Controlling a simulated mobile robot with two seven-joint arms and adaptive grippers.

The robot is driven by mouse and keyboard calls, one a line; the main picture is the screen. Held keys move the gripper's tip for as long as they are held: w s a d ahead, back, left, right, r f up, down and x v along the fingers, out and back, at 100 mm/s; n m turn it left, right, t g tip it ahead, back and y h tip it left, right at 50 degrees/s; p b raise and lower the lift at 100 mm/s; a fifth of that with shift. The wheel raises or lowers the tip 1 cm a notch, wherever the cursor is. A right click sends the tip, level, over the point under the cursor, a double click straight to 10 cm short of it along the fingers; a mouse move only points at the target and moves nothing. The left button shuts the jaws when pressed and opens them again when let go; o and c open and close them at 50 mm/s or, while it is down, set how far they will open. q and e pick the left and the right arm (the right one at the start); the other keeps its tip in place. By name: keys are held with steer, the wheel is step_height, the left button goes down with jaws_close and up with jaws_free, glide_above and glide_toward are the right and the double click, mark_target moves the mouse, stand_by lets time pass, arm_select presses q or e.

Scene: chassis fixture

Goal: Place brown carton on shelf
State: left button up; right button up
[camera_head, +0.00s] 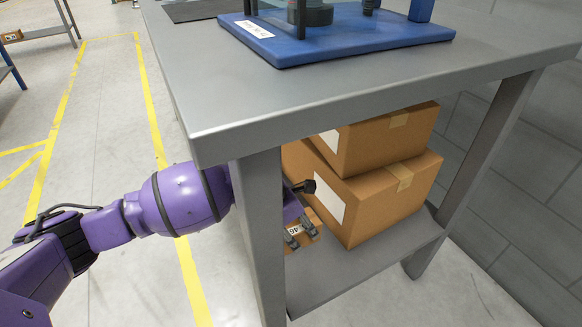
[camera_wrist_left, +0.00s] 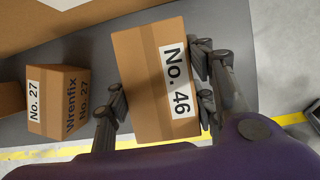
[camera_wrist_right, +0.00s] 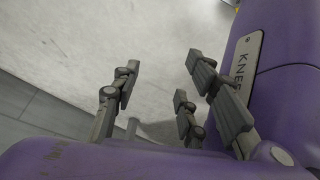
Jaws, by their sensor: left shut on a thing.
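The brown carton (camera_wrist_left: 151,97), labelled "No. 46", is between the fingers of my left gripper (camera_wrist_left: 160,85), which is shut on it. In the head view, my left arm reaches past the table leg, and part of the carton (camera_head: 303,236) shows low beside the big boxes. The grey lower shelf (camera_head: 372,262) is under the tabletop. The carton is over or on the shelf; I cannot tell if it touches. My right gripper (camera_wrist_right: 155,85) is open and empty over bare floor, seen only in the right wrist view.
Two large brown boxes (camera_head: 372,205) are stacked on the shelf. A smaller "No. 27" box (camera_wrist_left: 58,102) stands left of the held carton in the left wrist view. The table leg (camera_head: 262,240) stands close to my left arm. A blue fixture (camera_head: 340,40) sits on the tabletop.

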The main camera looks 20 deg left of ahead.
arm_select(q)
steer(key=shift+w+f, duration=0.15)
steer(key=shift+f, duration=0.2)
step_height(320, 180, down, 4)
steer(key=shift+r+b, duration=0.1)
steer(key=shift+b, duration=0.9)
steer(key=o, duration=1.6)
arm_select(e)
steer(key=shift+x, duration=0.85)
steer(key=shift+d, duration=0.15)
